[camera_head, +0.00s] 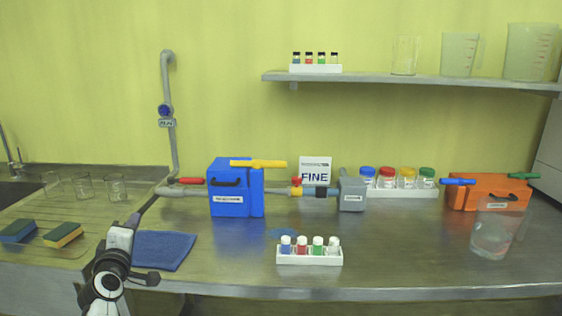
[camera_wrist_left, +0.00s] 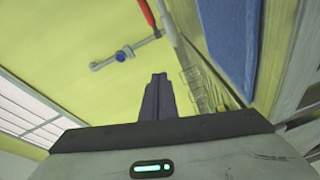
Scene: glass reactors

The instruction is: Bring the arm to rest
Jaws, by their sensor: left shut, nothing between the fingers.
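My left arm comes in at the lower left of the head view. Its gripper (camera_head: 150,203) points up and away over the counter, left of the blue cloth (camera_head: 160,250). In the left wrist view the two dark fingers (camera_wrist_left: 158,90) lie together, shut and empty. The blue cloth also shows there at the upper right (camera_wrist_left: 228,40). The gripper appears to touch nothing. My right gripper is not in view.
A blue box (camera_head: 235,190) with a yellow handle stands on the pipe line. A white rack (camera_head: 310,257) of small bottles stands at the front. Glasses (camera_head: 84,187) and sponges (camera_head: 63,235) are on the left. An orange box (camera_head: 488,195) and a glass jug (camera_head: 490,238) are on the right.

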